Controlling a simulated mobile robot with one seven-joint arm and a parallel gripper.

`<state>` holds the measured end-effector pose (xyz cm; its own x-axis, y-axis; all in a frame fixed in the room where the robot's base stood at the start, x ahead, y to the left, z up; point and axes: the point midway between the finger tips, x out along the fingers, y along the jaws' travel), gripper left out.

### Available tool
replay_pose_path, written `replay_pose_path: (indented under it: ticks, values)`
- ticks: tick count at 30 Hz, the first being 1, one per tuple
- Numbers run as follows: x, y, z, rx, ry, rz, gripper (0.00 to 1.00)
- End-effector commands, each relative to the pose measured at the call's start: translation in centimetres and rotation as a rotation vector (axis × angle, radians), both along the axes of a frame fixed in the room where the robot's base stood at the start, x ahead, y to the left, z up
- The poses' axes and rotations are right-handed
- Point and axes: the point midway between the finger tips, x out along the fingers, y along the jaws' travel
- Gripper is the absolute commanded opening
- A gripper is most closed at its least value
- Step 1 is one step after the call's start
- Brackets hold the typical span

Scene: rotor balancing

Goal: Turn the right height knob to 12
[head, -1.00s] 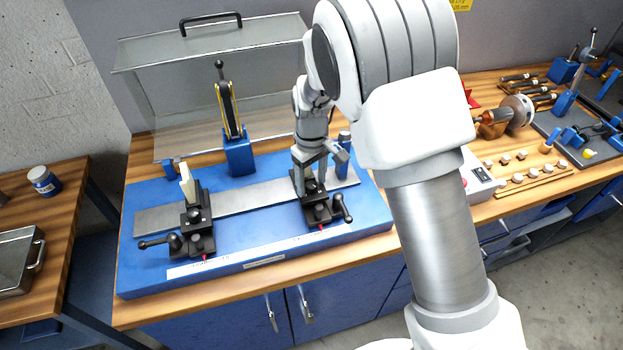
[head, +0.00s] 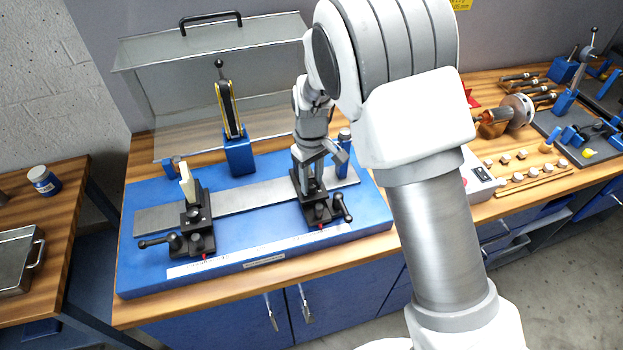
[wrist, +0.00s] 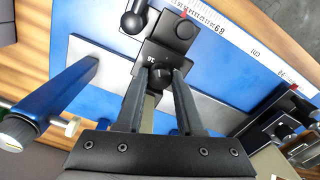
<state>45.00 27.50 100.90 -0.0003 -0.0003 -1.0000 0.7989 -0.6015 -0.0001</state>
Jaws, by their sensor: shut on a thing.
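The right support stand (head: 318,212) is black, on the right part of the grey rail (head: 245,196). My gripper (wrist: 161,76) points down at it from above. In the wrist view, its two fingers are shut on the small dark right height knob (wrist: 161,72), one on each side. White figures sit beside the knob, but I cannot read them surely. In the head view my gripper (head: 308,186) hides the knob. The left support stand (head: 196,222) carries a pale upright piece and also shows in the wrist view (wrist: 278,128).
The blue base (head: 150,265) has a scale strip (head: 215,264) along its front. A blue post (head: 343,160) stands close to my gripper, and a taller blue-footed stand (head: 238,155) is behind the rail. A clear hood (head: 215,45) is raised behind.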

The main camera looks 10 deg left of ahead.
Motion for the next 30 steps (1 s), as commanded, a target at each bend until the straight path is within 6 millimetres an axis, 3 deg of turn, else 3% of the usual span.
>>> replay_pose_path:
  ticks: [8, 30]
  values:
    - [0.04, 0.03, 0.04, 0.002, -0.001, -0.149, 0.00]
    - [0.08, 0.09, 0.15, 0.003, -0.003, -0.781, 0.00]
